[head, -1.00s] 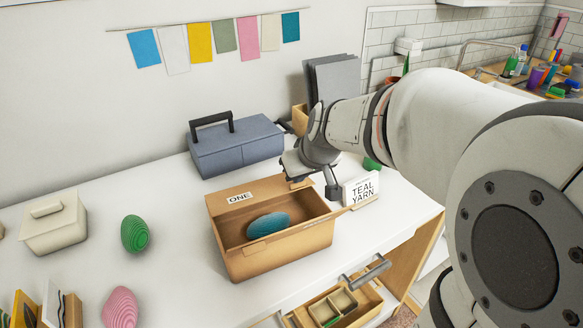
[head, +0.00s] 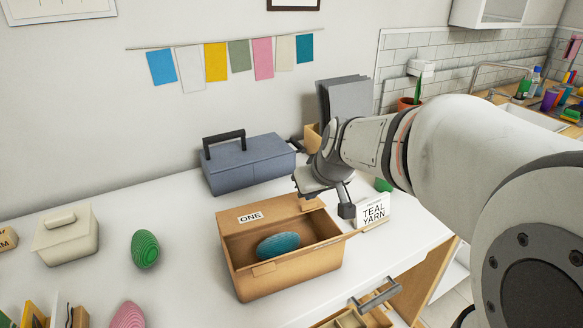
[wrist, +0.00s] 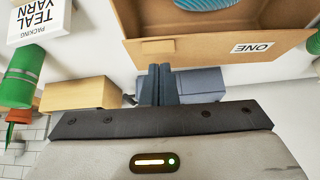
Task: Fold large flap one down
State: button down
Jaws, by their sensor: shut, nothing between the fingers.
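An open brown cardboard box (head: 285,284) stands on the white table with a teal yarn ball (head: 277,246) inside. Its large back flap, labelled ONE (head: 268,209), is up and open; in the wrist view the flap (wrist: 205,47) spreads out from the box rim. My gripper (wrist: 158,84) is shut and empty, its fingertips near the flap's outer edge in the wrist view.
A TEAL YARN sign (head: 373,211) stands close to the box's right. A blue-grey toolbox (head: 248,164) is behind. A green yarn ball (head: 145,249) and a cream lidded box (head: 66,236) are at left. An open drawer (head: 357,318) is below the front edge.

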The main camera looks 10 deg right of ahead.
notch_tip(320, 180, up, 13)
jog(key=s+g+p, duration=0.2)
jog(key=g+p, duration=0.1)
jog(key=p, duration=0.7)
jog(key=shift+g+h, duration=0.3)
jog(key=shift+h, duration=0.1)
jog(key=p+x, duration=0.2)
jog(key=x, duration=0.4)
jog(key=p+x, duration=0.2)
jog(key=x, duration=0.5)
jog(key=shift+w+d+f, duration=0.15)
jog(key=shift+w+d, duration=0.05)
jog(key=shift+w, duration=0.1)
jog(key=shift+s+f, duration=0.1)
jog(key=shift+f, duration=0.65)
